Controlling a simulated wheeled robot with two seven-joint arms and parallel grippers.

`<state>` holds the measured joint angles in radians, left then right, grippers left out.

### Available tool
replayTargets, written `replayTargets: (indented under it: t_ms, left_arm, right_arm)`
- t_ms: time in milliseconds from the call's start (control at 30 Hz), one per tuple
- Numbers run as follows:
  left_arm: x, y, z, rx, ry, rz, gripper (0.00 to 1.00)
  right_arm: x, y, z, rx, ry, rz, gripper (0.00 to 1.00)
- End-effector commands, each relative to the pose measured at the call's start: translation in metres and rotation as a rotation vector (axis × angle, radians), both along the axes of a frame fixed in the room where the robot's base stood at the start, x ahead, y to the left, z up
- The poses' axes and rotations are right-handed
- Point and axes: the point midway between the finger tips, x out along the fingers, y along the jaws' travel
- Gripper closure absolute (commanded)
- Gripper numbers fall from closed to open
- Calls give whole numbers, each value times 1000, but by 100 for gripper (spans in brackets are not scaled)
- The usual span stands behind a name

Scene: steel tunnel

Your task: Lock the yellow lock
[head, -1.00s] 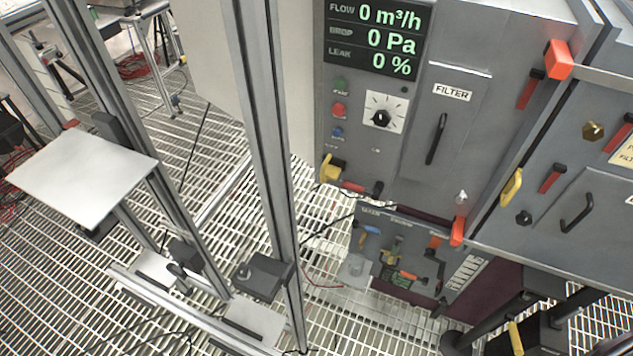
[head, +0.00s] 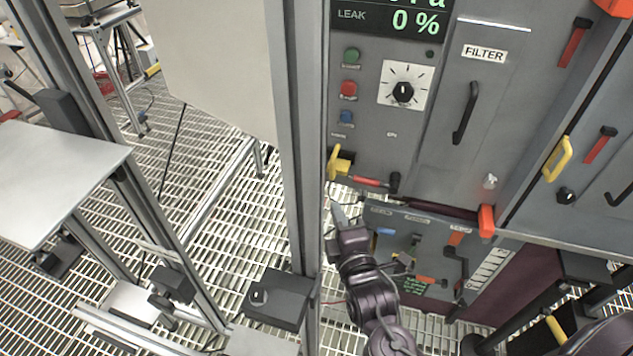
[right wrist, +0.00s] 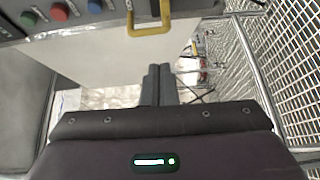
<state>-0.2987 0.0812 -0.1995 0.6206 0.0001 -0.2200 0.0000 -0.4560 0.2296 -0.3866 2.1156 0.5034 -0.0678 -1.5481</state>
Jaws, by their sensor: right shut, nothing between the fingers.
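A yellow latch-like part (head: 340,163) sits at the lower left edge of the grey panel, below the buttons. The right wrist view shows a yellow loop handle (right wrist: 150,22) beside the buttons. A second yellow handle (head: 558,158) is on the right side face of the cabinet. My right gripper (head: 338,212) is just below the first yellow part, pointing up, apart from it as far as I can tell. Its fingers (right wrist: 158,85) are together and empty in the right wrist view. My left gripper is not in view.
A metal upright (head: 296,140) stands close left of my right gripper. A red-handled lever (head: 370,181) is right of the yellow part. A lower panel (head: 430,240) with tools lies behind my arm. Green, red and blue buttons (head: 348,88) and a dial (head: 402,92) are above.

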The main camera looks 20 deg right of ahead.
Motion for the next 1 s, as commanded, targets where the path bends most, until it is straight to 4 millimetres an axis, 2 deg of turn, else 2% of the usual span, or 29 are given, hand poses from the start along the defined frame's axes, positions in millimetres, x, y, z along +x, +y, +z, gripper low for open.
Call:
replayTargets:
  t_ms: [133, 400, 533, 1000]
  left_arm:
    - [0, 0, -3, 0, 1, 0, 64]
    - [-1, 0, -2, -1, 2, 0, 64]
    - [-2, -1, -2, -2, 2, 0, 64]
    - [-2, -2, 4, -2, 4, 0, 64]
  right_arm:
    - [-1, -1, 11, -20, -24, -5, 100]
    - [-1, -1, 12, -19, -24, -4, 100]
    - [5, -1, 12, -20, -25, -4, 100]
    - [82, -6, 13, -18, -25, -5, 100]
